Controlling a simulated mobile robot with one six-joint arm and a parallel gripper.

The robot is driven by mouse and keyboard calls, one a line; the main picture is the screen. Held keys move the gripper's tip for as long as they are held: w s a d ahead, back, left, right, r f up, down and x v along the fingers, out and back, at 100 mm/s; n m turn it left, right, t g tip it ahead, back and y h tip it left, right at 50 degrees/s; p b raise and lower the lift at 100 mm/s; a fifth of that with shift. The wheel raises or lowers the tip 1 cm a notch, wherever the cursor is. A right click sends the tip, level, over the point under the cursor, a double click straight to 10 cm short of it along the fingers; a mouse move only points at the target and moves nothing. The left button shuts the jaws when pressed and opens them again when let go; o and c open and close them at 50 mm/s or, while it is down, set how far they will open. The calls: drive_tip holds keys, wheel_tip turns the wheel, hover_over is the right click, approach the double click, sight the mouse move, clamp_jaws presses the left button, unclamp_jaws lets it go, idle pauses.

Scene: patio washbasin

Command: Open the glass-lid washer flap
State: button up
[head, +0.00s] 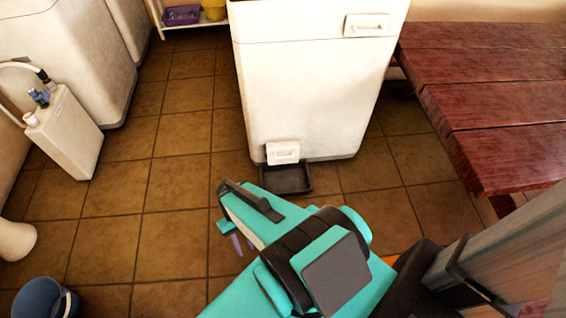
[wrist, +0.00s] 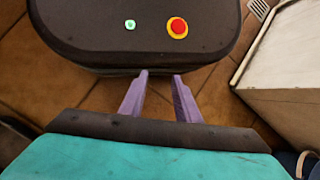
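A white washer (head: 310,95) stands at the top centre of the head view; its top is cut off, so I cannot see a glass lid. A small white flap (head: 283,152) sits low on its front, above a dark tray on the floor, and looks closed. A second handled panel (head: 367,25) is at its upper right front. My gripper (head: 240,243) is in front of the washer and left of the flap, apart from both, partly hidden by my teal arm. In the wrist view its two purple fingers (wrist: 160,76) are spread with nothing between them.
The dark tray (head: 286,178) lies below the flap. A red wooden table (head: 490,95) stands at right. A white canister (head: 65,135), a blue bucket (head: 42,299) and another white appliance (head: 65,50) are at left. Tiled floor between is clear. The wrist view shows a pale box (wrist: 295,70) at right.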

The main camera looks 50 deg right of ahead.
drive_tip(key=w+d+f+m+t+y+b, duration=0.1)
drive_tip(key=w+d+f+m+y+b, duration=0.1)
drive_tip(key=w+f+y+b, duration=0.3)
drive_tip(key=w+d+f+m+t+y+b, duration=0.3)
drive_tip(key=w+d+f+t+b, duration=0.3)
drive_tip(key=w+d+b, duration=0.3)
drive_tip(key=m+t+h+b, duration=0.2)
drive_tip(key=m+t+b, duration=0.2)
drive_tip(key=t+b, duration=1.1)
approach(284, 158)
drive_tip(key=d+v, duration=0.1)
drive_tip(key=v, duration=0.3)
drive_tip(key=shift+w+a+f, duration=0.25)
drive_tip(key=shift+w+f, duration=0.05)
drive_tip(key=b+x, duration=0.4)
drive_tip(key=x, duration=1)
drive_tip(key=shift+s, duration=0.1)
